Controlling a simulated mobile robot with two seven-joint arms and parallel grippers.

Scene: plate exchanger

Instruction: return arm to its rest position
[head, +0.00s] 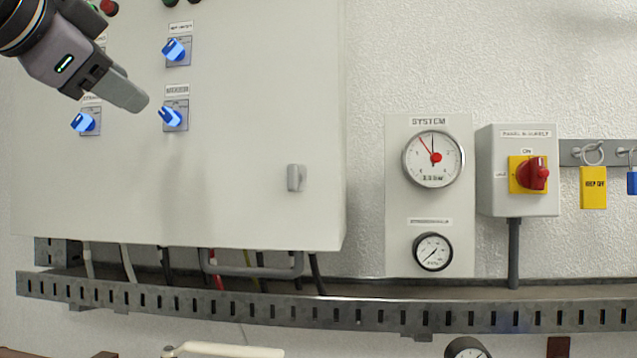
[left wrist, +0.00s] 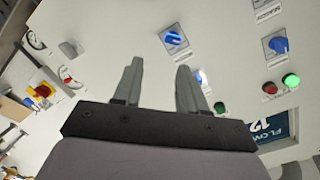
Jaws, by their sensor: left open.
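My left gripper (head: 128,92) is in the upper left of the head view, in front of the light grey control cabinet (head: 250,130). In the left wrist view its two fingers (left wrist: 158,85) are apart with nothing between them. A blue rotary switch (head: 170,117) is just right of and below the fingertips in the head view. Another blue switch (head: 83,122) is below the gripper, and a third (head: 175,50) is to its upper right. I see no contact with the switches. My right gripper is not in view.
A slotted metal cable tray (head: 330,312) runs below the cabinet. To the right are a system gauge panel (head: 400,240), a switch box with a red handle (head: 532,174) and a yellow tag (head: 593,188). A green lamp (left wrist: 291,80) is lit in the left wrist view.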

